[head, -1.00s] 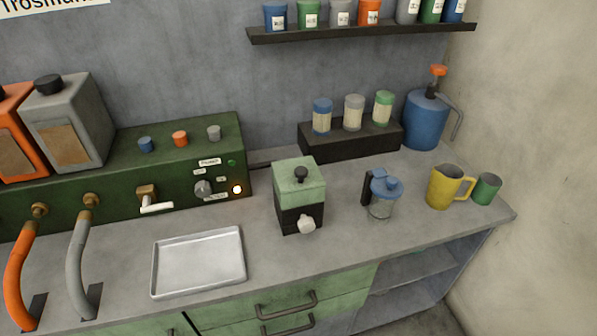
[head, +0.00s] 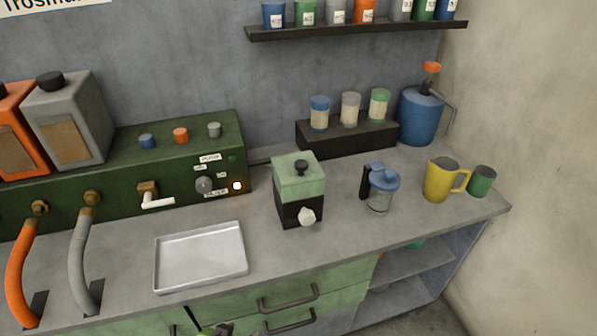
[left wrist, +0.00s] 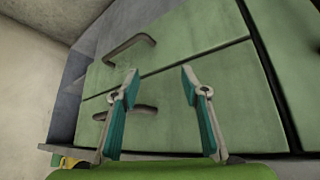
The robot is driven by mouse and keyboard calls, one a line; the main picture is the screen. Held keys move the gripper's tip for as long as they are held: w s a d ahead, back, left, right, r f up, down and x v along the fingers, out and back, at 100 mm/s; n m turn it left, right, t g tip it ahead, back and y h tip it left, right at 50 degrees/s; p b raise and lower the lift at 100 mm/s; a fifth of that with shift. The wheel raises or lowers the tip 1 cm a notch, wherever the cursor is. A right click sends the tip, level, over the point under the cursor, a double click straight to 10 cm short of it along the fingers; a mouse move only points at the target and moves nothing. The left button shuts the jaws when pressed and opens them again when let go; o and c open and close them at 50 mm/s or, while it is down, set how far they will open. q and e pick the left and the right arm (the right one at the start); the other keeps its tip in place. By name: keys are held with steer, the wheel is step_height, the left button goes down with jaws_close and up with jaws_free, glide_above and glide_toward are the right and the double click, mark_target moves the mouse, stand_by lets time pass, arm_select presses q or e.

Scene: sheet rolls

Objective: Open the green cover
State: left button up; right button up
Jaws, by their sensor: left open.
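A square box with a pale green top (head: 300,181) and a dark knob stands on the counter; its lower part is black with a white knob in front, and the top is closed. Green drawer fronts (head: 240,302) with dark handles (head: 288,298) are below the counter, shut. The left wrist view shows green fronts (left wrist: 185,40) with two handles (left wrist: 130,46), beyond my left gripper. My left gripper (left wrist: 155,85) is open, its teal-padded fingers apart with nothing between them. In the head view only a bit of it shows at the bottom edge. My right gripper is out of view.
A metal tray (head: 201,258) lies left of the box. A blue-lidded jar (head: 381,190), yellow jug (head: 438,180) and green cup (head: 481,181) stand to its right. A green machine (head: 120,170) with hoses is at left. An open shelf (head: 410,268) is at lower right.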

arm_select(q)
step_height(320, 180, up, 15)
steer(key=w+d+t+h, duration=0.1)
steer(key=w+d+t, duration=0.1)
steer(key=w+d, duration=0.1)
steer(key=m+t+h, duration=0.3)
steer(key=t+h, duration=0.2)
steer(key=t, duration=0.2)
glide_toward(298, 170)
steer(key=p+x, duration=0.1)
steer(key=x, duration=1)
steer(key=shift+w+d, duration=0.15)
steer(key=shift+w, duration=0.2)
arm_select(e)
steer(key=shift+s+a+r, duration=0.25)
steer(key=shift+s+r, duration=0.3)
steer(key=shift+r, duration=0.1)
arm_select(q)
jaws_close()
